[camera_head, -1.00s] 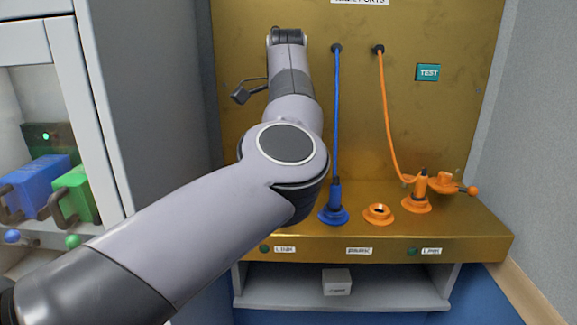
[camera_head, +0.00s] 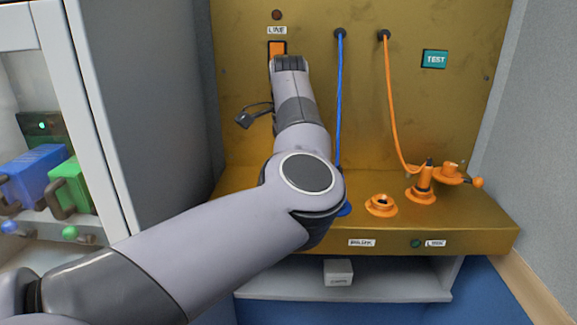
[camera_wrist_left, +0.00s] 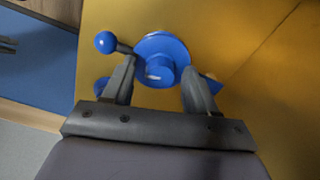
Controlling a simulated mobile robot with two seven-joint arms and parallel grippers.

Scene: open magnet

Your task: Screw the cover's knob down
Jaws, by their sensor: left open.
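In the left wrist view, a blue round cover (camera_wrist_left: 172,48) with a raised hub-like knob (camera_wrist_left: 160,71) at its centre lies over the gold surface. A short arm with a blue ball (camera_wrist_left: 105,42) sticks out from it to the left. My left gripper (camera_wrist_left: 159,72) is open, one finger on each side of the hub; I cannot tell whether they touch it. In the head view my left arm hides the gripper and most of the blue fitting; only a blue edge (camera_head: 345,209) shows. My right gripper is not in view.
A blue cable (camera_head: 340,100) and an orange cable (camera_head: 388,110) hang from the gold panel (camera_head: 400,25). An orange ring (camera_head: 381,205) and an orange plug fitting (camera_head: 421,190) with its cover (camera_head: 450,172) stand on the ledge. An open cabinet (camera_head: 85,120) is at the left.

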